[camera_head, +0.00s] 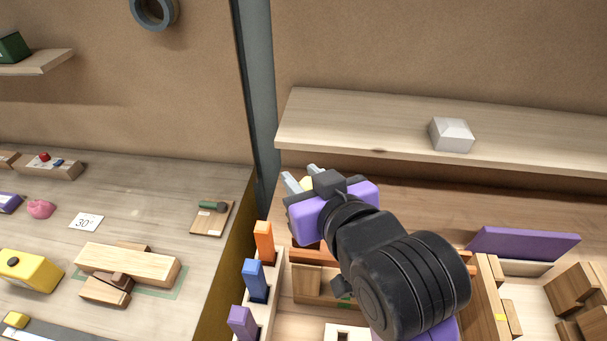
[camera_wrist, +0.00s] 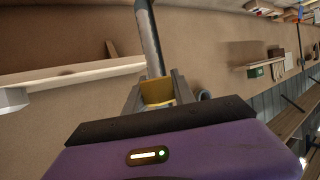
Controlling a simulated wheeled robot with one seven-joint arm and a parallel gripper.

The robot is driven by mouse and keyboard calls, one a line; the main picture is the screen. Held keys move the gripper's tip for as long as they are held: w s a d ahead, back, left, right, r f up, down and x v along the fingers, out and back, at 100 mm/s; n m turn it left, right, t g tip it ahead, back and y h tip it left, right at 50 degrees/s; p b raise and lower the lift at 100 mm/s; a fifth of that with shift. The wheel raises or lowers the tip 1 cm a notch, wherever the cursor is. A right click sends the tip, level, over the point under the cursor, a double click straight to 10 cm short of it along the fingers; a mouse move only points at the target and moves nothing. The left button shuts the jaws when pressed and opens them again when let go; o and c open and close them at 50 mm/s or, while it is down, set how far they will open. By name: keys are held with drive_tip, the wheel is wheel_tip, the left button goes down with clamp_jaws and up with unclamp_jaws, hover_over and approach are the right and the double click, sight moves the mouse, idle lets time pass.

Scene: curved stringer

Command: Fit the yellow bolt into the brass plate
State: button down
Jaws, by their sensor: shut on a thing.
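My gripper (camera_head: 302,177) is raised in front of the back wall, beside the grey post in the head view. Its two grey fingers are shut on the yellow bolt (camera_head: 306,185), of which only a small part shows there. In the wrist view the bolt (camera_wrist: 157,91) is a yellow block shape between the fingers (camera_wrist: 157,84). Its far end and any shank are hidden. I cannot pick out the brass plate in either view.
A grey post (camera_head: 257,100) stands close by the fingers. A shelf (camera_head: 370,125) with a white block (camera_head: 452,134) is at the upper right. Orange (camera_head: 264,241), blue (camera_head: 255,279) and purple (camera_head: 241,322) blocks stand in a rack below. A purple board (camera_head: 523,243) lies right.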

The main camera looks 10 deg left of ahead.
drive_tip(key=shift+f+b, duration=1.75)
drive_tip(key=shift+f, duration=1.05)
drive_tip(key=shift+p, duration=0.75)
drive_tip(key=shift+f+b, duration=2.4)
drive_tip(key=shift+f, duration=1.35)
drive_tip(key=c, duration=1)
unclamp_jaws()
drive_tip(key=shift+o, duration=0.2)
drive_tip(key=v, duration=0.8)
drive_tip(key=shift+b, duration=0.4)
